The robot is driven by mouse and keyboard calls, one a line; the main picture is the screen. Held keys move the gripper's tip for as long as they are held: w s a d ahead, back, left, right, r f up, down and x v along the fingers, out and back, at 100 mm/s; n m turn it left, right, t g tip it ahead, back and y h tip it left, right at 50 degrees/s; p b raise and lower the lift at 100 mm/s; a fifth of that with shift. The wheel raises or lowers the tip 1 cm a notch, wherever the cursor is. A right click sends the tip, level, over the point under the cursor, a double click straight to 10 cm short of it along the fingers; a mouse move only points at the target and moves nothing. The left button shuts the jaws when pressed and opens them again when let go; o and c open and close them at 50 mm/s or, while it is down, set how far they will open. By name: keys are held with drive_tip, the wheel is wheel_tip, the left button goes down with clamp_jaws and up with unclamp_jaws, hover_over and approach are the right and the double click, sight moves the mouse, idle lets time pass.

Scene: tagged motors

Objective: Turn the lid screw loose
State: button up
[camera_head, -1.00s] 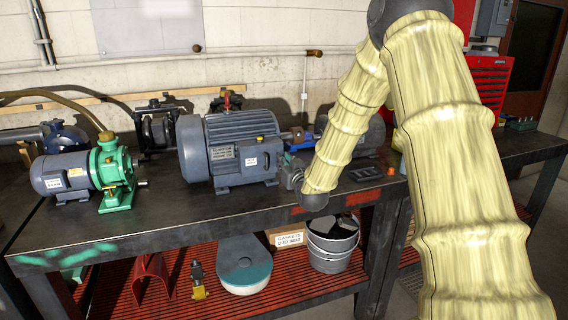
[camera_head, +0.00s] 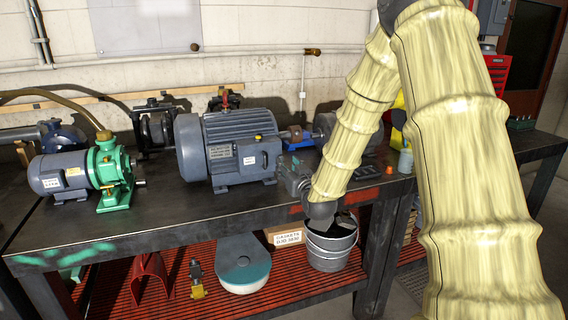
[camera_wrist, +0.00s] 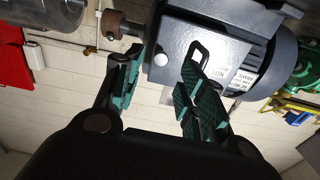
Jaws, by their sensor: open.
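The large grey motor (camera_head: 232,145) stands on the bench in the head view, with a boxy grey housing (camera_head: 258,160) on its front right. In the wrist view the grey box (camera_wrist: 218,45) appears upside down, close beyond my fingers. A small light round spot (camera_wrist: 162,57) on its face looks like a screw head; I cannot tell for sure. My gripper (camera_wrist: 168,62) is open, its green-padded fingers apart on either side of that spot. Nothing is between them. In the head view my gripper (camera_head: 293,176) is just right of the box, largely hidden by its own wrist.
A green pump with a small motor (camera_head: 105,172) stands at the left of the bench (camera_head: 190,212). A shaft coupling (camera_head: 297,135) and another grey machine (camera_head: 335,125) lie behind my arm. An orange cap (camera_head: 389,170) and a bottle (camera_head: 405,162) are to the right.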

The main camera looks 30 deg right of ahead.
sight(282, 159)
drive_tip(key=v, duration=0.6)
drive_tip(key=shift+s, duration=0.4)
drive_tip(key=shift+n, duration=0.8)
drive_tip(key=b+x, duration=0.4)
drive_tip(key=x, duration=0.8)
drive_tip(key=shift+w+a, duration=0.1)
drive_tip(key=shift+w, duration=0.1)
clamp_jaws()
